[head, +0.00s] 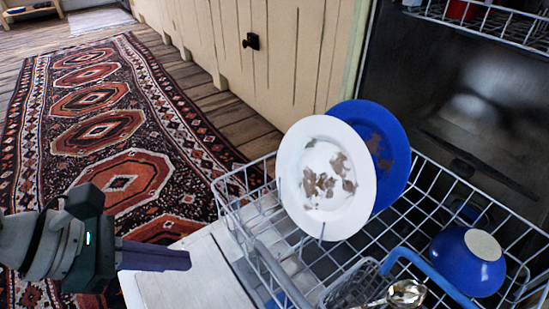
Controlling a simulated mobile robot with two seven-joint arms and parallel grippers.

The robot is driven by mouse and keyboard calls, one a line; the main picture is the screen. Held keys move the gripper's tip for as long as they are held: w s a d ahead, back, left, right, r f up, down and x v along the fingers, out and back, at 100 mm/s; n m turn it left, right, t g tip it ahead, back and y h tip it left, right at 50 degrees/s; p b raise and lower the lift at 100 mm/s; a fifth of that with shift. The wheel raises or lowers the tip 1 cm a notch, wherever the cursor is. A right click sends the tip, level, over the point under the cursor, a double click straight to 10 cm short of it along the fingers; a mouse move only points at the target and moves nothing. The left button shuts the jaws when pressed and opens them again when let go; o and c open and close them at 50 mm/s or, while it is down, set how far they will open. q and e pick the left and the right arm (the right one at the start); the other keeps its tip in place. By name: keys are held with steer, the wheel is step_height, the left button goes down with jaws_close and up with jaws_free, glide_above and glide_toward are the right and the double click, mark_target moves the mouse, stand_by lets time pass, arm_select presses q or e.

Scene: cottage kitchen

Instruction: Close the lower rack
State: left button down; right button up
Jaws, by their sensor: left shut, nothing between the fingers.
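The lower rack (420,215) is a white wire dishwasher rack, pulled out over the open dishwasher door (190,278). A white plate (318,215) with brown stains and a blue plate (392,150) stand upright in it. A blue bowl (466,262) lies upside down at its right. My left gripper (186,260) is shut and empty, above the door and to the left of the rack, apart from it. My right gripper does not show.
A cutlery basket (352,284) with a blue handle and a metal utensil (405,294) sits at the rack's front. Part of the upper rack (490,22) shows at top right. A cream cabinet (270,50) stands behind. A patterned rug (100,130) covers the clear floor at left.

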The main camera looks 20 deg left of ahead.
mark_target(256, 255)
arm_select(q)
steer(key=w+d+f+b, duration=0.1)
steer(key=d, duration=0.1)
steer(key=w+d+f+b, duration=0.1)
steer(key=w+d+f, duration=0.1)
steer(key=w+d+f+b, duration=0.1)
steer(key=w+d, duration=0.1)
steer(key=shift+f+b, duration=0.3)
steer(key=shift+b, duration=0.1)
steer(key=shift+w+d, duration=0.3)
steer(key=shift+w, duration=0.1)
